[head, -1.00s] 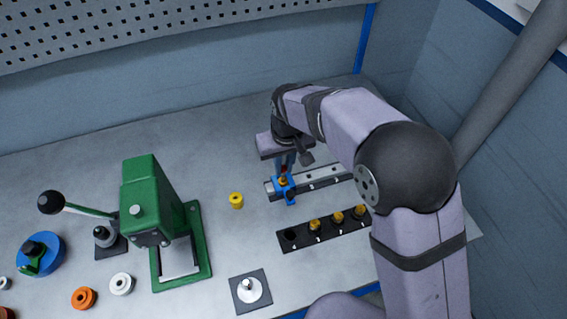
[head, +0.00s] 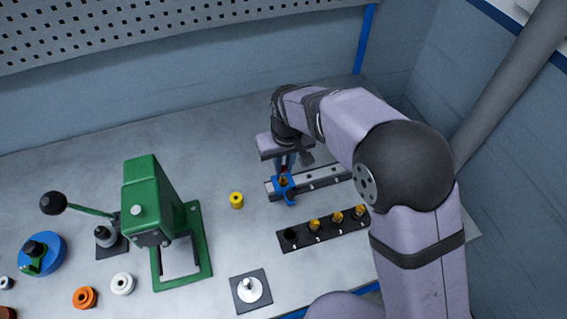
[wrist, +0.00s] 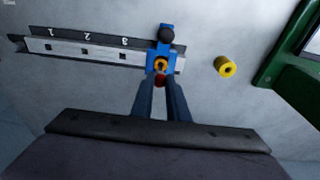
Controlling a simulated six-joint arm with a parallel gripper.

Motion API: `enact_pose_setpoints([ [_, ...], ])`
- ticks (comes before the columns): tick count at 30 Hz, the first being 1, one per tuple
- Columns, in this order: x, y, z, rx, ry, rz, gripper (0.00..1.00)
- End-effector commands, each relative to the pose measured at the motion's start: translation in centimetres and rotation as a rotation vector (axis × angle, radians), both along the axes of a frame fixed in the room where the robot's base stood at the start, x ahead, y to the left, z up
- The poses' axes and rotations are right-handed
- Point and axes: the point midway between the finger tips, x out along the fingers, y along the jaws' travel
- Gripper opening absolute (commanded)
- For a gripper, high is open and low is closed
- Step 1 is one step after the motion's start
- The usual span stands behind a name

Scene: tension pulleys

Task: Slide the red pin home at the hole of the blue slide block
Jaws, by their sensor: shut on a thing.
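The blue slide block (head: 286,194) sits on the left end of the rail. In the wrist view the block (wrist: 167,46) shows a black knob and an orange-yellow ring (wrist: 161,65) at its hole. My gripper (wrist: 160,80) is shut on the red pin (wrist: 160,80), whose red end shows between the fingertips, close against the ring. In the head view my gripper (head: 284,167) is above the block, and the pin is mostly hidden by the fingers. I cannot tell how far the pin is inside the hole.
The rail (head: 322,178) has numbered square holes. A yellow bushing (head: 236,200) stands left of the block. A black holder (head: 290,243) with several yellow-knobbed parts lies in front. A green press (head: 150,205) stands at left, and a white-topped part (head: 250,290) at front.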

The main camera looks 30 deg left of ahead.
Motion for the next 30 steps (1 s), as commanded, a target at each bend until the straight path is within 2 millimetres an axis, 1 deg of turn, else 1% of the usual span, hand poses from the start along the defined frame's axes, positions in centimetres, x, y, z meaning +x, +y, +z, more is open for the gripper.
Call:
enact_pose_setpoints([
  [11,0.0,0.0,-0.2,0.000,0.000,0.000,0.00],
  [30,0.0,0.0,-2.2,-0.001,0.001,0.000,0.00],
])
